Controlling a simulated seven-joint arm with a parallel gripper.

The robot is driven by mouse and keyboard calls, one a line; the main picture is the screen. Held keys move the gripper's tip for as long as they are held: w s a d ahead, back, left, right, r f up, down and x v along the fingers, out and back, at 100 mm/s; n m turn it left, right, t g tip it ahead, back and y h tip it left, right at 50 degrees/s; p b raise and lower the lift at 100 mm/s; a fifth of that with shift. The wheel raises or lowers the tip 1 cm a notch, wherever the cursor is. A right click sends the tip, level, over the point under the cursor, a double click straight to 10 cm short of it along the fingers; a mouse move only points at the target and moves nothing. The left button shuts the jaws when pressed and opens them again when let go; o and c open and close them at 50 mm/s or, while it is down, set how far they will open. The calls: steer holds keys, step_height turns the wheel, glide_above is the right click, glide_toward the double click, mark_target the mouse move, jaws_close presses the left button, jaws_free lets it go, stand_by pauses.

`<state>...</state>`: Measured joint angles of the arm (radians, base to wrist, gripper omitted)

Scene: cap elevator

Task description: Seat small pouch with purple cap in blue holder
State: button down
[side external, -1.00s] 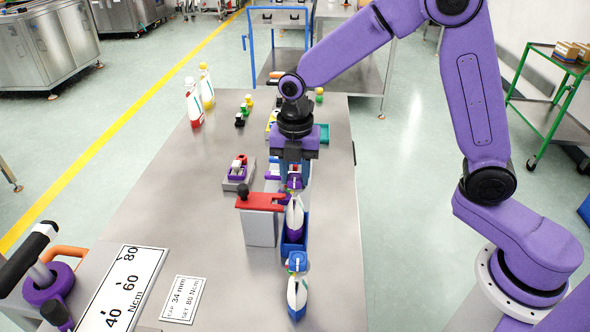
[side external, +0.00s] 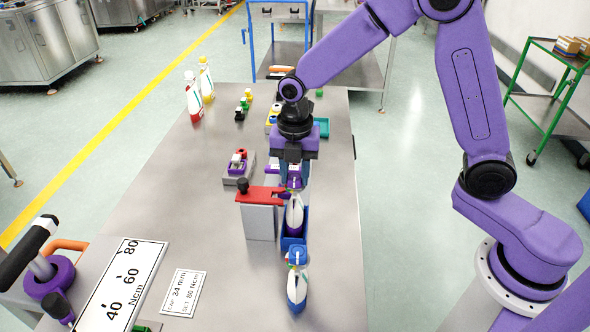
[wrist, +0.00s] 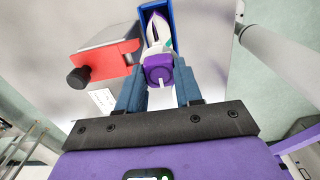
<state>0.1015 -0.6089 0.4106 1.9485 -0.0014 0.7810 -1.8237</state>
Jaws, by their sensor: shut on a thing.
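My gripper (side external: 294,182) is shut on the purple cap (wrist: 158,72) of the small pouch (side external: 295,212). The pouch is white with a purple lower part and hangs upright, or nearly so, below the fingers. The blue holder (side external: 284,241) is a narrow open tray under and around the pouch's lower end. In the wrist view the pouch body (wrist: 155,28) lies between the holder's blue walls (wrist: 172,22). The pouch's bottom is hidden, so I cannot tell whether it rests on the holder floor.
A red clamp bar (side external: 262,194) with a black knob, on a grey block (side external: 259,222), stands close to the left of the pouch. A blue-capped pouch (side external: 297,284) stands in front. A small fixture (side external: 238,169) and bottles (side external: 194,98) are farther left. The table's right side is clear.

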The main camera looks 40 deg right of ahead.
steer(key=shift+f, duration=0.9)
stand_by(0.4)
steer(key=c, duration=0.7)
jaws_free()
steer(key=shift+o, duration=0.2)
steer(key=shift+r, duration=3.5)
